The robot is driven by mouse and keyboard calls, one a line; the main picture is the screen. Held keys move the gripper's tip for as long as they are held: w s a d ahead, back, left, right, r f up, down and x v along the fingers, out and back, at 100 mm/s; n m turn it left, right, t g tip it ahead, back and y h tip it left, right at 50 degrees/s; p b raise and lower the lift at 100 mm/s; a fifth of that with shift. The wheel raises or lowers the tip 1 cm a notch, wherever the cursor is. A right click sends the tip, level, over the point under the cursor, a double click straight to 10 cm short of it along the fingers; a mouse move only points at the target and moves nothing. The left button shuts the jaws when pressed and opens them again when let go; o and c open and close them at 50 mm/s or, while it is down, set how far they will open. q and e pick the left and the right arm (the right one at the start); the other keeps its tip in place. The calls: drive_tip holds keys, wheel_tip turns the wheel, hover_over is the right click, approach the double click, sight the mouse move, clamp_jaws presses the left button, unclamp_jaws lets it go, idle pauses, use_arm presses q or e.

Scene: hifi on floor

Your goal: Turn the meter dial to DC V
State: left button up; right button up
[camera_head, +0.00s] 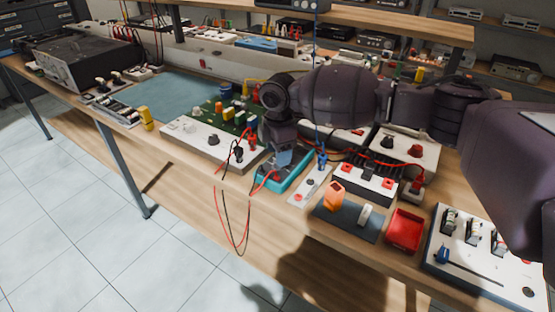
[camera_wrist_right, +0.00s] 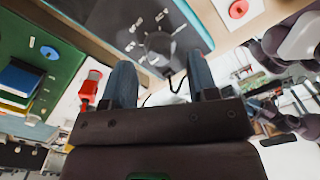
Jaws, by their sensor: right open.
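The meter (camera_head: 293,178) is a teal-edged box with a dark face, lying near the front of the bench. In the head view my right gripper (camera_head: 284,156) is over its far end and hides part of it. In the right wrist view the meter's face (camera_wrist_right: 112,18) fills the top, with a round dark dial (camera_wrist_right: 160,43) and pale markings around it. My right gripper (camera_wrist_right: 161,75) is open, its two fingers on either side of the dial in that view. I cannot tell whether they touch the dial, or which marking it points to. My left gripper is not in view.
A white power box (camera_head: 195,137) with a green circuit board (camera_head: 222,118) stands left of the meter. Red and black leads (camera_head: 238,215) hang over the bench's front edge. To the right are an orange piece (camera_head: 334,195), a red tray (camera_head: 404,231) and a switch panel (camera_head: 470,262).

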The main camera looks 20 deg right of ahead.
drive_tip(key=shift+f, duration=1.35)
drive_tip(key=c, duration=0.9)
